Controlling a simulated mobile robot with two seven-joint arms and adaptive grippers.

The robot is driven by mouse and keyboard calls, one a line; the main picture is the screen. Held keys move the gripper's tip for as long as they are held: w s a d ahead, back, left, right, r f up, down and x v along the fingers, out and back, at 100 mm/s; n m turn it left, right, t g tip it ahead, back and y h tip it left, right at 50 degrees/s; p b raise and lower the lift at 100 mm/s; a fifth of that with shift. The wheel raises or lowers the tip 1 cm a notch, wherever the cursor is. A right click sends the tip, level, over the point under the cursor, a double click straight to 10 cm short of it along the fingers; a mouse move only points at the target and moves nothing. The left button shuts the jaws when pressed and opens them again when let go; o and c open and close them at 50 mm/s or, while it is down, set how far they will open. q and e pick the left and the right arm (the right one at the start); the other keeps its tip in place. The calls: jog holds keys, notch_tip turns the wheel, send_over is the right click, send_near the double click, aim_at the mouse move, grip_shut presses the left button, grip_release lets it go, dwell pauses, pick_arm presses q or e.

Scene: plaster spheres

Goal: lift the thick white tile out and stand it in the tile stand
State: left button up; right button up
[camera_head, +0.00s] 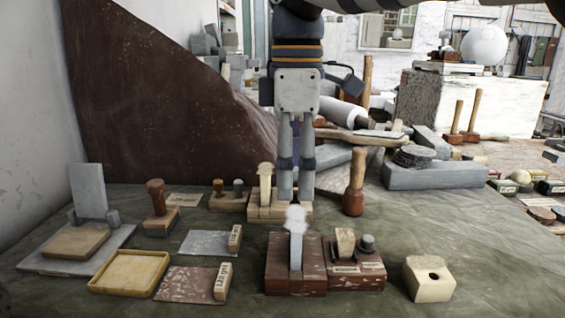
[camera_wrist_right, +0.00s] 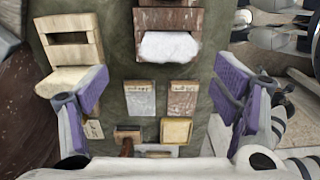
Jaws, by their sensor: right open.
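A thick white tile (camera_head: 296,250), with a ragged white top, stands upright and nearly edge-on in a red-brown wooden block (camera_head: 280,280). In the right wrist view the tile (camera_wrist_right: 168,47) shows its broad side. The pale wooden tile stand (camera_head: 262,212) is behind it; a cream upright piece (camera_head: 265,183) stands in its left part. The wrist view shows the stand (camera_wrist_right: 88,24) with an open slot beside that piece. My right gripper (camera_head: 296,198) is open and empty, pointing down, in line with the stand's right part. It also shows in the wrist view (camera_wrist_right: 160,90). My left gripper is out of view.
Another red-brown block (camera_head: 355,284) with a wedge and dark knob adjoins on the right. A mallet (camera_head: 354,185) stands near my right gripper. Labelled slabs (camera_head: 205,242), a yellow tray (camera_head: 128,287) and a wooden stamp (camera_head: 158,205) lie left. A cream block (camera_head: 428,280) is front right.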

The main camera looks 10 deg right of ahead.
aim_at(297, 218)
jog(key=f, duration=0.1)
jog(key=s+f, duration=0.1)
jog(key=shift+s+f, duration=0.25)
jog(key=shift+f, duration=0.05)
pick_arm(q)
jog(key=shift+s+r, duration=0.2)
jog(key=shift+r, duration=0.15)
pick_arm(e)
notch_tip(297, 218, down, 9)
jog(key=shift+w+f, duration=0.1)
jog(key=c, duration=1.4)
jog(key=o, duration=0.6)
jog(key=shift+c, duration=0.2)
jog(key=c, duration=0.5)
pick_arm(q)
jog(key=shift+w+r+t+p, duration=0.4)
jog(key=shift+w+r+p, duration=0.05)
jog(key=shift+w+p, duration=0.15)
pick_arm(e)
jog(key=shift+r, duration=2.8)
